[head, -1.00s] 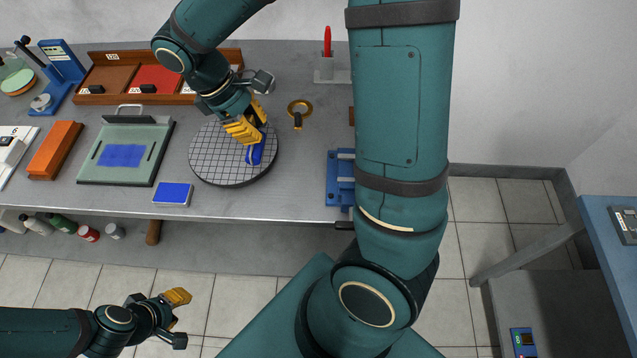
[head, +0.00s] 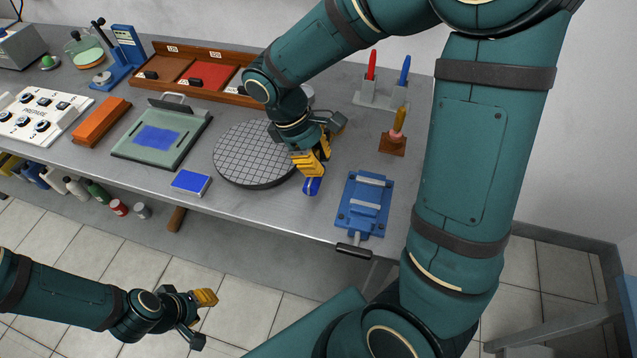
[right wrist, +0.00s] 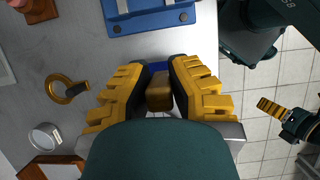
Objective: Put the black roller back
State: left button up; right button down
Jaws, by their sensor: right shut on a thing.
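My right gripper (head: 312,165) is over the table just right of the gridded round disc (head: 240,160). It is shut on a blue object (head: 312,187), whose blue end sticks out below the fingers. The right wrist view shows a brown block (right wrist: 159,95) between the fingers, with blue beyond it. I cannot make out a black roller in the grip. A dark bar (head: 171,106) lies at the back of the green plate (head: 190,138); I cannot tell if it is the roller. My left gripper (head: 203,298) hangs low in front of the table, its fingers seen side-on.
A blue fixture (head: 363,203) stands at the table's right front. A stand with red and blue handles (head: 374,93) and a small brown block (head: 392,144) are behind it. A blue pad (head: 191,182) lies near the front edge. A gold ring (right wrist: 68,88) lies flat.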

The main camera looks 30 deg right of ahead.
aim_at(318, 179)
jog(key=shift+f+b, duration=0.6)
jog(key=shift+f, duration=2.1)
jog(key=shift+f, duration=0.1)
jog(key=c, duration=1.1)
grip_release()
jog(key=shift+w+r, duration=0.1)
jog(key=shift+r, duration=0.35)
jog(key=p+v, duration=0.3)
jog(key=v, duration=0.8)
jog(key=shift+a+r, duration=0.1)
jog(key=shift+r, duration=0.1)
